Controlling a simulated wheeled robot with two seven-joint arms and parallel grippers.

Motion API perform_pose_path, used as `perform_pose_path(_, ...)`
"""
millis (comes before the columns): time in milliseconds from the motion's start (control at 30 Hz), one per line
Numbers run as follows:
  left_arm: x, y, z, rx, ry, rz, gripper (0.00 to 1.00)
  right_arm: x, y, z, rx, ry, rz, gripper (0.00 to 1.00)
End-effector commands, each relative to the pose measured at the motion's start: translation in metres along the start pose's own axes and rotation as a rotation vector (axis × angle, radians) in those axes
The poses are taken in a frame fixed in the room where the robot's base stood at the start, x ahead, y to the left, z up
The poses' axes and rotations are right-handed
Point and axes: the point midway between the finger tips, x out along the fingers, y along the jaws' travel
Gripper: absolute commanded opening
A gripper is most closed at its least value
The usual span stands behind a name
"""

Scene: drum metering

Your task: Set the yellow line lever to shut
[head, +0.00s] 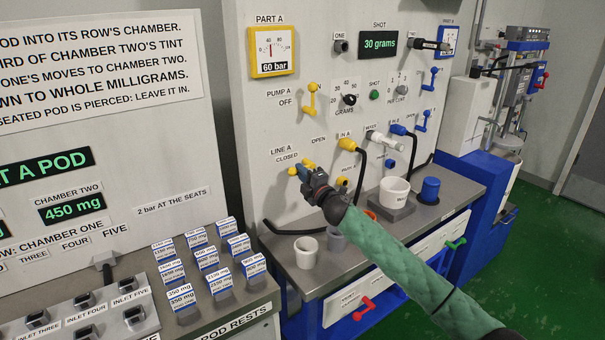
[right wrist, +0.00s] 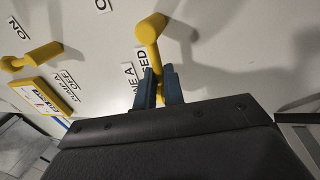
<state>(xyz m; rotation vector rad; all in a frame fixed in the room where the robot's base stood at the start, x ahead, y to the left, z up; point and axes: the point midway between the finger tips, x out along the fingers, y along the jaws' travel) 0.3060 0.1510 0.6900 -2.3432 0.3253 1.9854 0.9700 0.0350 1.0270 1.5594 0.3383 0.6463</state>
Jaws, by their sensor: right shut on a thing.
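The yellow line lever (head: 292,171) is on the white panel under the label LINE A CLOSED. Only its end shows in the head view; the rest is behind my right gripper (head: 305,171). In the right wrist view the yellow lever (right wrist: 150,32) has a round knob, and its thin lower part sits between the two blue fingers of my right gripper (right wrist: 160,88). The fingers are shut on it. The gripper partly covers the lever's pivot. The label beside the lever in the wrist view is partly hidden. My left gripper is not in view.
A yellow pump lever (head: 311,100) is above, and blue levers (head: 422,121) are to the right. Yellow and blue hose fittings cross the panel near my arm. Cups, including a white one (head: 394,190), stand on the grey counter (head: 340,262) below. Labelled pods (head: 222,281) stand left.

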Motion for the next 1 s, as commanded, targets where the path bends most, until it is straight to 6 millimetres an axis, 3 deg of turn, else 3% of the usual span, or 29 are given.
perform_pose_path(33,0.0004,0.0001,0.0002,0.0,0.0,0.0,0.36,0.0,-0.0029,-0.0103,0.002,0.015,0.0,0.0)
perform_pose_path(333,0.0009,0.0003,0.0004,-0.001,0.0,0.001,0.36,-0.0006,-0.0052,-0.0115,0.003,0.016,-0.002,0.0)
perform_pose_path(367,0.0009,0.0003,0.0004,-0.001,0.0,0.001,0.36,-0.0007,-0.0053,-0.0116,0.004,0.016,-0.002,0.16)
perform_pose_path(433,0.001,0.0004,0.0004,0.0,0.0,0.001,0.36,-0.0007,-0.0053,-0.0118,0.004,0.017,-0.002,0.3)
perform_pose_path(467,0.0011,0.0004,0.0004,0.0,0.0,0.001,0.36,-0.0006,-0.0051,-0.0118,0.004,0.017,-0.001,0.32)
perform_pose_path(1000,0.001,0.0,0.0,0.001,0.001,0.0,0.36,-0.0007,-0.0035,-0.0037,0.001,0.005,-0.003,0.32)
